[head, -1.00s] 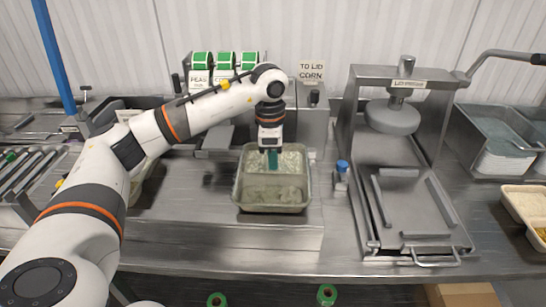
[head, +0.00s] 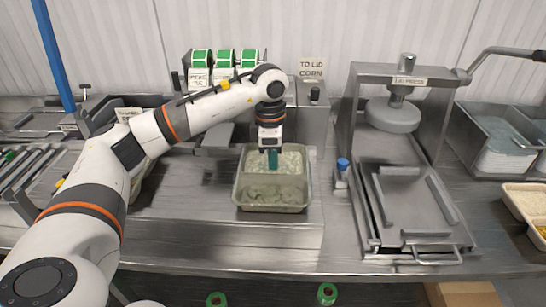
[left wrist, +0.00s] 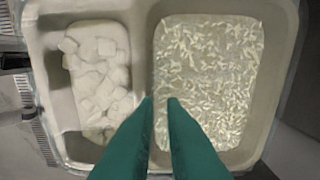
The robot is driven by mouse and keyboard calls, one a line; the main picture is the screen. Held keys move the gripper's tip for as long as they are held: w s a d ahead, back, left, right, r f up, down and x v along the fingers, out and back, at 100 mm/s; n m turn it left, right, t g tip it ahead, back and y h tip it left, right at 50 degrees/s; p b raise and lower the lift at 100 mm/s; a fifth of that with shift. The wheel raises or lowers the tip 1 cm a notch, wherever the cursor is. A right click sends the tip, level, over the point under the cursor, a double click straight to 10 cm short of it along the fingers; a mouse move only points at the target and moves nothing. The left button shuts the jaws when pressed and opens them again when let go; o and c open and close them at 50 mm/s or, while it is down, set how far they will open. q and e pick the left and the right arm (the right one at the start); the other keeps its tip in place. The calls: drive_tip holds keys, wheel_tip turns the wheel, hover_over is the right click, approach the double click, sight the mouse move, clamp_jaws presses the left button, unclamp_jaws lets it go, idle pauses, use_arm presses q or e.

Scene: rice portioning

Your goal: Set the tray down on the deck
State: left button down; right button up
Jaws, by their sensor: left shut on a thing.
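The tray (head: 236,193) is beige with two compartments and is at the middle of the head view, over the steel deck (head: 185,205). The far compartment holds white rice (left wrist: 208,75); the near one holds pale chunks (left wrist: 98,75). The tray looks level; I cannot tell whether its base touches the deck. My left gripper (head: 272,167) points down into the tray from above. Its green fingers (left wrist: 161,105) are shut on the divider between the compartments, which they partly hide in the left wrist view. My right gripper is out of view.
A lid press (head: 408,82) stands to the right, with a blue-capped item (head: 342,170) between it and the tray. Another food tray (head: 512,208) is at the far right. The deck left of the tray looks clear.

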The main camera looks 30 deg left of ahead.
use_arm(q)
drive_tip(key=c, duration=0.9)
unclamp_jaws()
drive_tip(key=shift+c, duration=0.2)
drive_tip(key=shift+r, duration=0.15)
wheel_tip(320, 180, up, 8)
drive_tip(key=p, duration=0.5)
drive_tip(key=shift+f, duration=0.2)
